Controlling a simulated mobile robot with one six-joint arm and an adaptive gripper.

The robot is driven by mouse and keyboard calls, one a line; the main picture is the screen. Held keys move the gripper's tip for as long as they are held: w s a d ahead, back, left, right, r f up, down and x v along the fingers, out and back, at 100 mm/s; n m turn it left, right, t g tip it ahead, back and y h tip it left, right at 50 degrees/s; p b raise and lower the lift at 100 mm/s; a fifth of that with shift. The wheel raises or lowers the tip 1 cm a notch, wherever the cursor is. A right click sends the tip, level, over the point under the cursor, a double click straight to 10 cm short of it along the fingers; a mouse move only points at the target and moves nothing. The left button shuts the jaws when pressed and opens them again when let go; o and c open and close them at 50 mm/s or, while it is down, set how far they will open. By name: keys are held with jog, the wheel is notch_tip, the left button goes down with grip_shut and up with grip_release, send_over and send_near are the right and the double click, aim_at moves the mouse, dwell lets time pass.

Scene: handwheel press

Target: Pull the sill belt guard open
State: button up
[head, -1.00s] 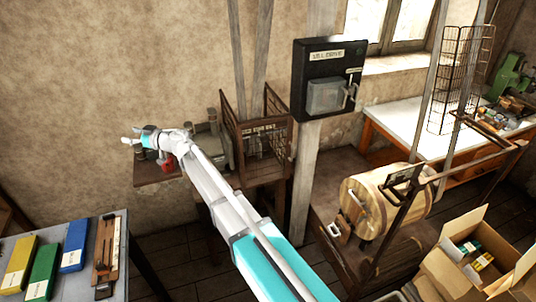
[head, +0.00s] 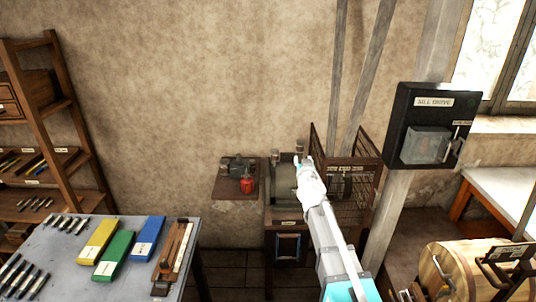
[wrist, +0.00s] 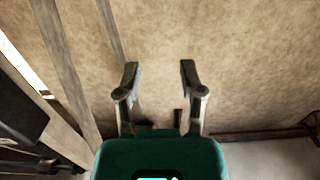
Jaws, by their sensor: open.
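The belt guard (head: 362,185) is a brown wire-mesh cage with a small label, against the wall right of centre in the head view. It stands over a machine with a grey drum (head: 284,182). The angled belts rise from behind it. My gripper (head: 304,160) shows in front of the guard's left part, and my arm hides some of it. In the wrist view my gripper (wrist: 159,68) is open and empty, its two fingers apart against the plaster wall. I cannot tell how near the fingers are to the guard; no handle is clearly seen.
A black switch box (head: 432,128) on a post stands right of the guard. A small wall shelf (head: 228,190) holds a red item (head: 247,185). A grey table (head: 60,245) with coloured boxes is at the left front. A wooden drum (head: 450,270) sits at the lower right.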

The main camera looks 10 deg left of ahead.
jog(key=s+d+f+m+g+h+b, duration=0.2)
jog(key=s+d+f+g+h, duration=0.2)
jog(key=s+d+f, duration=0.35)
jog(key=s+d+f+m+g+h+b, duration=0.2)
jog(key=s+d+f+g+h, duration=0.15)
jog(key=d+f, duration=0.6)
jog(key=s+d+f+g+y+b, duration=0.1)
jog(key=s+f+g, duration=0.3)
jog(key=s, duration=0.6)
jog(key=s+d+f+n+g+y+b, duration=0.1)
jog(key=s+d+f+g+y+b, duration=0.1)
jog(key=s, duration=0.9)
notch_tip(320, 180, down, 3)
jog(key=d+g+y, duration=0.1)
jog(key=d+g, duration=0.1)
jog(key=g, duration=0.1)
jog(key=shift+s+r+n, duration=0.2)
jog(key=shift+s+n, duration=0.05)
jog(key=shift+n, duration=0.05)
jog(key=shift+d+g, duration=0.1)
jog(key=shift+g, duration=0.15)
